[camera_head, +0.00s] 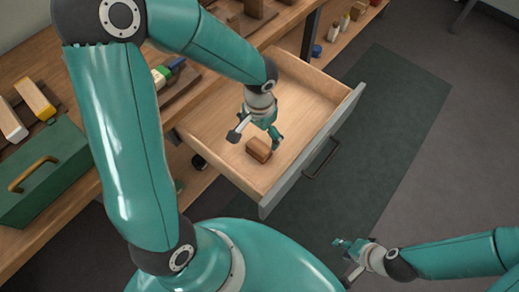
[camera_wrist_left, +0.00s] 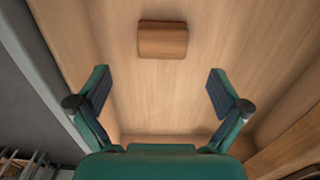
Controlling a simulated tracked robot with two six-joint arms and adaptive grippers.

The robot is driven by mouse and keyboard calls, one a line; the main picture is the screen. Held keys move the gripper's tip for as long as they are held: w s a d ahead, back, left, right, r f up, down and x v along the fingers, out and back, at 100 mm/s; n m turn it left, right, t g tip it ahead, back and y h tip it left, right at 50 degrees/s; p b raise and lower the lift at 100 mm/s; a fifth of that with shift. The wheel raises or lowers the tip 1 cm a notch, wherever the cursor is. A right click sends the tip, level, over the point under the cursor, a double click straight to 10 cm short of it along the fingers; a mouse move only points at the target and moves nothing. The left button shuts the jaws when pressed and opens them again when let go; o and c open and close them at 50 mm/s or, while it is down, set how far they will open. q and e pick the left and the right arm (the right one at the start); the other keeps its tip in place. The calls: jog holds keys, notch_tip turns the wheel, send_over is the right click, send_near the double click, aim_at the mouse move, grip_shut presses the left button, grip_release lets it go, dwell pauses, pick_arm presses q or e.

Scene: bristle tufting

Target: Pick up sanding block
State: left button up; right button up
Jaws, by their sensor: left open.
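A brown wooden block, which looks like the sanding block (camera_head: 259,149), lies on the floor of the open drawer (camera_head: 312,92). In the left wrist view the block (camera_wrist_left: 162,40) is near the top centre, beyond the fingertips and roughly in line with the gap between them. My left gripper (camera_head: 254,139) is inside the drawer space, open and empty, close to the block and apart from it. Its two spread fingers also show in the left wrist view (camera_wrist_left: 160,90). My right gripper (camera_head: 343,262) is outside the drawer at the lower right, with its fingers apart and nothing between them.
The drawer's grey front (camera_head: 314,150) with a dark handle and its wooden side walls surround the block. The drawer floor around the block is bare. A green toolbox (camera_head: 45,178) and wooden pieces stand on the workbench at left. A dark green mat (camera_head: 400,100) covers the floor.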

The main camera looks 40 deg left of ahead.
aim_at(259, 146)
pick_arm(q)
notch_tip(259, 146, down, 9)
jog(key=shift+w+a+f+b, duration=0.15)
jog(key=shift+b, duration=0.65)
jog(key=c, duration=1.2)
